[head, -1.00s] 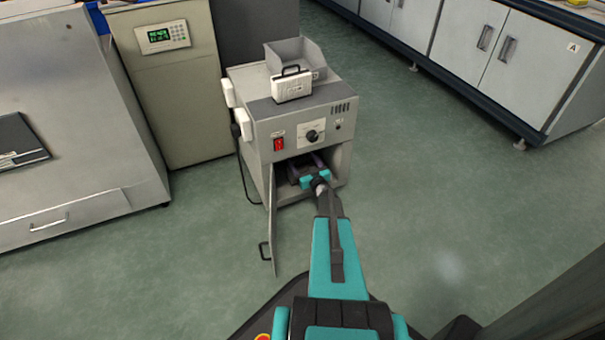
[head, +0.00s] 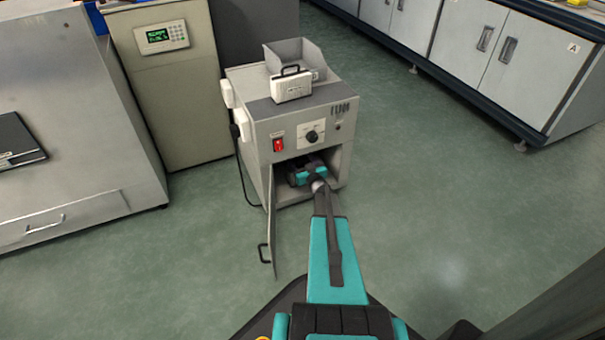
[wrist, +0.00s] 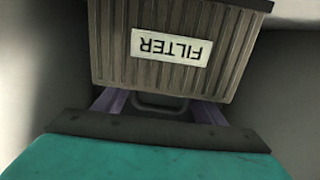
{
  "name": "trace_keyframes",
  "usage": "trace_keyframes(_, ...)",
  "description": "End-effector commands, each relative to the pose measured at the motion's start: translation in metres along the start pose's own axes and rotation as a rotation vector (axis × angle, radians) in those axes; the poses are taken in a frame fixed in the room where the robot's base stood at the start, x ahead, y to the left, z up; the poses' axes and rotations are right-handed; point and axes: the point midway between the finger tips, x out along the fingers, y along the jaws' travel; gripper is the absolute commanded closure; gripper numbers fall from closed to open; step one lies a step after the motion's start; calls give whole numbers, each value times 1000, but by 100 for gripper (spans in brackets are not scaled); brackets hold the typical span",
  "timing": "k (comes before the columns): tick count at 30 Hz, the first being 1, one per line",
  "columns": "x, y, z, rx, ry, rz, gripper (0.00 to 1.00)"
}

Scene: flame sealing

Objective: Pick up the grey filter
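The grey filter (wrist: 172,72) is a ribbed box with a white label reading FILTER, upside down in the wrist view. A dark loop handle (wrist: 160,104) is on its near side. My gripper (wrist: 159,98) is open, with one purple finger on each side of the handle and the fingers apart. The fingertips reach close to the filter's near face; whether they touch it I cannot tell. In the head view my gripper is inside the open lower compartment of the grey machine (head: 262,165), and I cannot make out the filter there.
The compartment's door (head: 271,225) stands open on the left. Pale compartment walls (wrist: 285,70) are close on both sides of the filter. A white case (head: 291,87) and a grey open bin (head: 300,55) are on top of the machine. The green floor to the right is clear.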

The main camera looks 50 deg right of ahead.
Motion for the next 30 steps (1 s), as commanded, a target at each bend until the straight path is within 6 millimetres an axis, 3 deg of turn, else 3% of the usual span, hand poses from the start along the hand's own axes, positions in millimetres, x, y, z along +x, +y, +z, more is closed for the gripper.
trace_keyframes(1,0,0,0,0,0,0,45)
trace_keyframes(8,0,0,0,0,0,0,84)
trace_keyframes(23,-2,0,-5,0,1,0,85)
trace_keyframes(30,-6,0,-26,0,2,0,85)
